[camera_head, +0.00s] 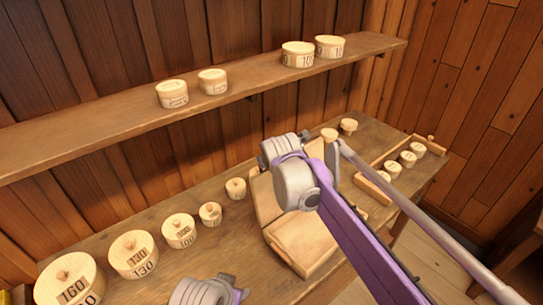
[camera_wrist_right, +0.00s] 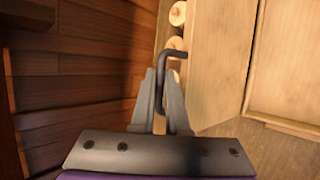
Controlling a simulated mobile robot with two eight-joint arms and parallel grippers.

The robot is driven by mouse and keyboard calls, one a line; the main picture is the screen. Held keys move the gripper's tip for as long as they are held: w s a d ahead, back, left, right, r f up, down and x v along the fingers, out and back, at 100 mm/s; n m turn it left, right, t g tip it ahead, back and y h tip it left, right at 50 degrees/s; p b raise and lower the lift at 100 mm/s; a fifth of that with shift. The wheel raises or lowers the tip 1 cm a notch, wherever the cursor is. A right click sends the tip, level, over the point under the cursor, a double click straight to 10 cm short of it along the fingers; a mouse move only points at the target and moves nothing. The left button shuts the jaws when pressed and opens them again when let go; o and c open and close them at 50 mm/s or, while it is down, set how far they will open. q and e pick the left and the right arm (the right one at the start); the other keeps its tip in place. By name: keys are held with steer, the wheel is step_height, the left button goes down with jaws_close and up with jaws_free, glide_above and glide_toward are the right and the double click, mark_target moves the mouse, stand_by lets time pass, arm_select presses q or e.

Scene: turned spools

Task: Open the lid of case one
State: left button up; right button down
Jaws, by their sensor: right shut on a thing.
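The wooden case (camera_head: 300,245) stands on the table, partly hidden behind my right arm in the head view. A pale wooden panel (camera_head: 265,200) rises at an angle along its left side, like a raised lid. The right wrist view shows pale panels (camera_wrist_right: 213,70) meeting at the right. My right gripper (camera_wrist_right: 162,92) is shut on a dark bent rod (camera_wrist_right: 176,54), whose hooked end lies by the panel's left edge. I cannot tell whether it touches the panel. In the head view the right fingertips are hidden. My left gripper's fingers do not show.
Several numbered round wooden spools (camera_head: 134,254) line the table's left and back. A tray (camera_head: 428,146) with several small spools lies at the right. A shelf (camera_head: 120,125) with more spools runs along the back wall. Open floor lies beyond the table's front edge.

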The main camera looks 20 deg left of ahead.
steer(key=shift+w+a+f+g+h+p, duration=0.2)
steer(key=shift+w+a, duration=0.15)
steer(key=shift+a, duration=0.15)
steer(key=shift+w+a+f+g+h+p, duration=0.1)
steer(key=shift+w+a+h, duration=0.1)
steer(key=shift+w+a, duration=0.2)
steer(key=shift+s, duration=0.1)
steer(key=c, duration=1.2)
jaws_free()
steer(key=v, duration=1)
steer(key=shift+s+r, duration=0.2)
steer(key=shift+r, duration=0.15)
steer(key=shift+d, duration=0.1)
